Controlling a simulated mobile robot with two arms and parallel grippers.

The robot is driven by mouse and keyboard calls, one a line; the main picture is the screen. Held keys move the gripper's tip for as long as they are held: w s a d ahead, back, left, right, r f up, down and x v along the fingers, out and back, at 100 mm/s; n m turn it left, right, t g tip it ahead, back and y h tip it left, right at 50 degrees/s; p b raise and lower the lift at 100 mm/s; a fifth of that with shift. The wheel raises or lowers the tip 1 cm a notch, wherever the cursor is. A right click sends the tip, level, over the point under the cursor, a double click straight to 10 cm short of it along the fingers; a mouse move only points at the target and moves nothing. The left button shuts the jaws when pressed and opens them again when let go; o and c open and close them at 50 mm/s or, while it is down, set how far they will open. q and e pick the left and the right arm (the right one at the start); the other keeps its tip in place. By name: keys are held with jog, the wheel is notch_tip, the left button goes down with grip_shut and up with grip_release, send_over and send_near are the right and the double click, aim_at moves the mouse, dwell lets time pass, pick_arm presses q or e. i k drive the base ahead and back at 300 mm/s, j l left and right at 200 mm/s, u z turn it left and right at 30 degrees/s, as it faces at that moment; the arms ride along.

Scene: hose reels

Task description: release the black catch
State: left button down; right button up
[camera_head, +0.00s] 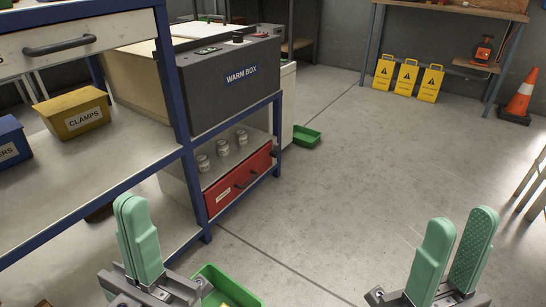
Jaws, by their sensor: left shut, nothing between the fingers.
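I cannot make out a black catch or a hose reel in this view. My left gripper (130,208) is at the lower left, in front of the blue-framed bench, with its green fingers pressed together and nothing between them. My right gripper (462,222) is at the lower right over the bare floor, with its two green fingers apart and nothing between them. Neither gripper touches anything that I can see.
Green trays (306,137) lie on the floor. Yellow signs (407,76) and an orange cone (520,100) stand at the back. The middle floor is clear.

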aim_at(274, 154)
jog(key=i+l+u, duration=0.25)
jog(key=i+l, duration=0.2)
jog(key=l, duration=0.15)
jog(key=i+l+u, duration=0.3)
jog(key=i+l, duration=0.15)
jog(key=l, duration=0.2)
jog(key=i+l+u, duration=0.15)
jog(key=l, duration=0.2)
jog(key=i+l+u, duration=0.1)
jog(key=l, duration=0.3)
jog(key=i+l+u, duration=0.1)
jog(key=l, duration=0.3)
jog(key=i+l+u, duration=0.1)
jog(key=i+l, duration=0.2)
jog(key=l, duration=0.15)
jog(key=i+l+u, duration=0.1)
jog(key=l, duration=0.35)
jog(key=i+l+u, duration=0.1)
jog(key=l, duration=0.35)
jog(key=i+l+u, duration=0.15)
jog(key=l, duration=0.35)
jog(key=i+l+u, duration=0.1)
jog(key=l, duration=0.4)
jog(key=i+l+u, duration=0.1)
jog(key=l, duration=0.4)
jog(key=i, duration=0.1)
